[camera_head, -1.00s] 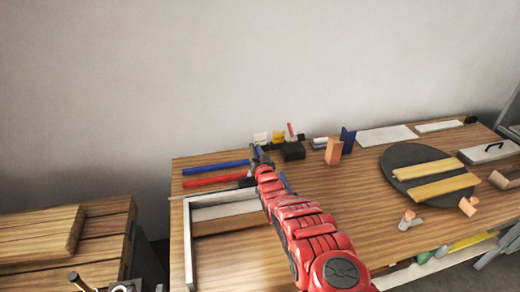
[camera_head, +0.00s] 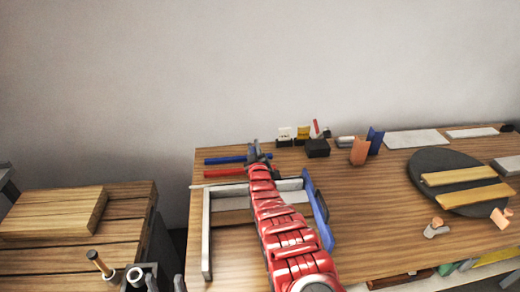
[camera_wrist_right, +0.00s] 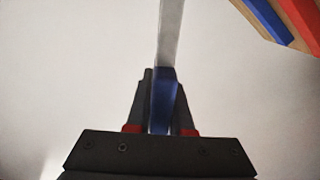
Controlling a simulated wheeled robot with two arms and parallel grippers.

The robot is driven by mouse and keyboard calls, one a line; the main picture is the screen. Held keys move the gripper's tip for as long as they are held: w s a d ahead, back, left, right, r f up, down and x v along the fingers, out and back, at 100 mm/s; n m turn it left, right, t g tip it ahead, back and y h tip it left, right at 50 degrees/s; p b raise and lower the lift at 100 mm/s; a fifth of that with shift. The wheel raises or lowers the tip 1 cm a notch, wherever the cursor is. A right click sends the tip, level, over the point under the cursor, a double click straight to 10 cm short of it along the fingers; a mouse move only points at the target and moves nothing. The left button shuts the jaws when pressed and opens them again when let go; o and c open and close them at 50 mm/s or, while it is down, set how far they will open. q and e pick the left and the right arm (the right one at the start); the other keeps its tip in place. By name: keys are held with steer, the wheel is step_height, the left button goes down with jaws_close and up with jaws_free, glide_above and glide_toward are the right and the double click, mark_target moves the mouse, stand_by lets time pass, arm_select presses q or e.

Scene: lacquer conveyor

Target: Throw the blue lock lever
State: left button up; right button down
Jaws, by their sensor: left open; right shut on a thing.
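My right gripper (camera_head: 257,157) is at the back left of the table, by the inner ends of a blue bar (camera_head: 224,160) and a red bar (camera_head: 222,173). In the right wrist view its dark jaws (camera_wrist_right: 161,100) are shut on a blue grip (camera_wrist_right: 162,92). A pale straight bar (camera_wrist_right: 170,30) runs on from this grip; I take the two for the blue lock lever. In the head view the jaws and arm hide most of it.
A pale frame (camera_head: 207,235) with a long blue side piece (camera_head: 318,210) lies under my right arm. A black block (camera_head: 317,148), an orange block (camera_head: 359,151) and a dark disc (camera_head: 428,190) stand to the right. A wooden bench (camera_head: 120,225) is at left.

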steer(key=shift+a+f+n+b, duration=0.4)
steer(key=shift+a+n+b, duration=0.15)
steer(key=shift+n, duration=0.15)
steer(key=c, duration=0.8)
jaws_free()
steer(key=shift+s, duration=0.15)
